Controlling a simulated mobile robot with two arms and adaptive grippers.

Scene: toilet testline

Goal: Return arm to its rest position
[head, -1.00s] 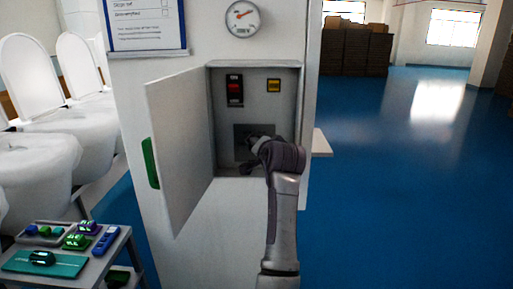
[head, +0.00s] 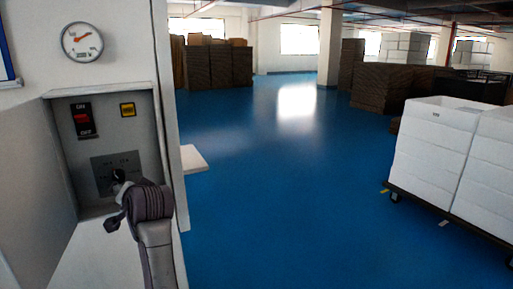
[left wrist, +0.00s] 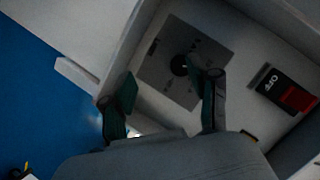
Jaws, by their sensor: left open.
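My left gripper (head: 116,199) is in front of the open wall cabinet (head: 170,120), at its lower part. In the left wrist view the left gripper (left wrist: 163,95) has its two dark green fingers spread, with nothing between them. Behind them is a grey square plate (left wrist: 160,80) with a dark round knob or hole (left wrist: 179,65) near the right fingertip; I cannot tell whether they touch. In the head view the plate (head: 104,168) is partly hidden by the gripper. My right gripper is not in view.
A red switch (head: 84,121) and a yellow button (head: 127,110) sit above the plate. The cabinet door (head: 30,190) stands open at the left. A gauge (head: 82,42) is above. A small shelf (head: 194,160) juts out right. White boxes (head: 430,150) stand on a cart; blue floor (head: 290,190) between is clear.

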